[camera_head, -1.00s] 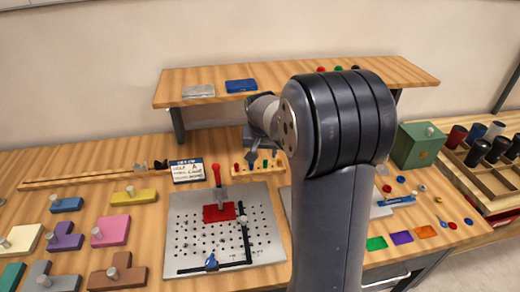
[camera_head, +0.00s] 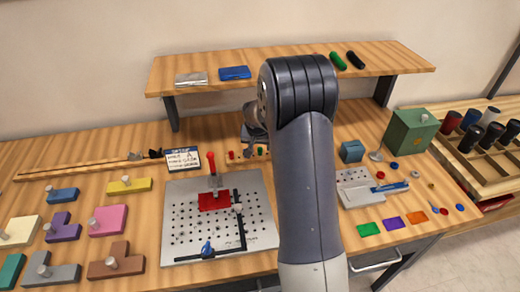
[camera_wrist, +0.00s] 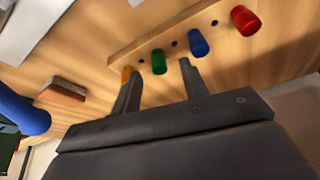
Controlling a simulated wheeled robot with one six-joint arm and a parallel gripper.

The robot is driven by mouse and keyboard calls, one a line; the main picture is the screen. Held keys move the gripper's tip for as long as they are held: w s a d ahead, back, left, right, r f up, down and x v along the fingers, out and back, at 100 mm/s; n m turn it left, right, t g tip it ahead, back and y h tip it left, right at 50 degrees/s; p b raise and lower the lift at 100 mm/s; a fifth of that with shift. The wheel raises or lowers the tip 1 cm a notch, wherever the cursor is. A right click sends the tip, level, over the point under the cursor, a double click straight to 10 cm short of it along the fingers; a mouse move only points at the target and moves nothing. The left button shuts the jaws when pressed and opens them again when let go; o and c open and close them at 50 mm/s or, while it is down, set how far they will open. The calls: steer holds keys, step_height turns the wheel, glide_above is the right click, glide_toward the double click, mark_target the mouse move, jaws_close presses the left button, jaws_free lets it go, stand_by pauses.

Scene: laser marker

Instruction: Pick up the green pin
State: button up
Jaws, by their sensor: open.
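A red pin (camera_wrist: 245,20) is at the strip's far right end. My gripper (camera_wrist: 160,70) is open and empty, with its fingertips on either side of the green pin in the wrist view. I cannot tell how far the tips are from it in depth. In the head view the green pin (camera_head: 260,151) shows small just below my gripper, and my arm hides part of the strip.
A shelf (camera_head: 200,62) runs above the bench behind. A label card (camera_head: 183,160) stands left of the strip. A green box (camera_head: 412,131) is at the right.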

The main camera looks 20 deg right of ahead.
steer(key=shift+w+d+f, duration=0.1)
steer(key=shift+w+f, duration=0.1)
steer(key=shift+f, duration=0.5)
jaws_close()
